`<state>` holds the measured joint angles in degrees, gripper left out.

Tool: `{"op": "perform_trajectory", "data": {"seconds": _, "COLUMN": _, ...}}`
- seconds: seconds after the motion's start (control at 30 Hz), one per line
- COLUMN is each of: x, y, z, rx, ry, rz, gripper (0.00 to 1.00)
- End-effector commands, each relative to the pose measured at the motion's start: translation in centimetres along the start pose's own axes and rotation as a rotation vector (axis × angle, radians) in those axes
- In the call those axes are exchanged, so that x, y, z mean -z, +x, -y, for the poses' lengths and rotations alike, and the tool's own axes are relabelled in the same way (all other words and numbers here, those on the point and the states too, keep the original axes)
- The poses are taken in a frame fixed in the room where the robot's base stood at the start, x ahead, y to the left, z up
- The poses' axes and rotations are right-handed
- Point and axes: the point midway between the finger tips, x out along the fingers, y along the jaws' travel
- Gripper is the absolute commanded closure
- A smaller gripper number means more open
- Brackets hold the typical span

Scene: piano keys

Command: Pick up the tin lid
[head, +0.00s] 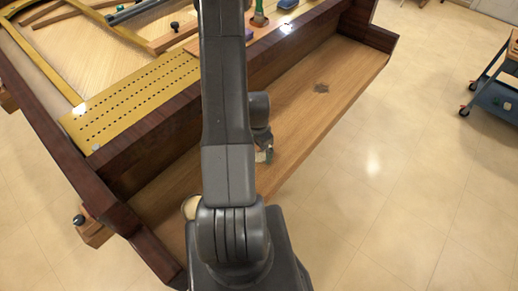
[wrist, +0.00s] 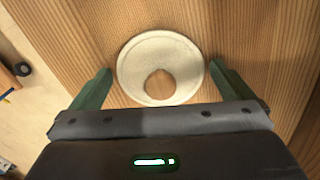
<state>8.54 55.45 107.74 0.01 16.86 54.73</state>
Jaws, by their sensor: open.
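The tin lid (wrist: 186,62) is a pale, cream, round, flat piece with a wood-coloured round patch near its middle. I cannot tell if that patch is a hole or a reflection. It lies on the wooden key bed (wrist: 260,40). My gripper (wrist: 160,66) is open, with one green finger on each side of the lid and nothing held. Small gaps show between the fingers and the rim; their height above the wood is unclear. In the head view my gripper (head: 264,154) hangs over the key bed (head: 325,88), partly hidden behind my arm.
A cream rounded thing (head: 190,207) shows at the left edge of my arm, mostly hidden. The dark piano rim (head: 60,150) stands left. A trolley (head: 497,95) stands far right; the floor between is clear.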

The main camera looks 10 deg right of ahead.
Motion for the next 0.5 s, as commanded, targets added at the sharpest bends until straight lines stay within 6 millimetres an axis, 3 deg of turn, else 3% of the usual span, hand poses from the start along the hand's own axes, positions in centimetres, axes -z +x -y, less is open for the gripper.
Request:
{"op": "perform_trajectory", "data": {"seconds": 0.17, "x": 0.02, "y": 0.00, "z": 0.02, "rx": 0.001, "ry": 0.000, "rz": 0.000, "gripper": 0.00}}
{"op": "perform_trajectory", "data": {"seconds": 0.33, "x": 0.02, "y": -0.02, "z": 0.02, "rx": 0.001, "ry": 0.000, "rz": 0.000, "gripper": 0.31}}
{"op": "perform_trajectory", "data": {"seconds": 0.5, "x": 0.03, "y": -0.03, "z": 0.02, "rx": 0.001, "ry": 0.000, "rz": -0.001, "gripper": 0.33}}
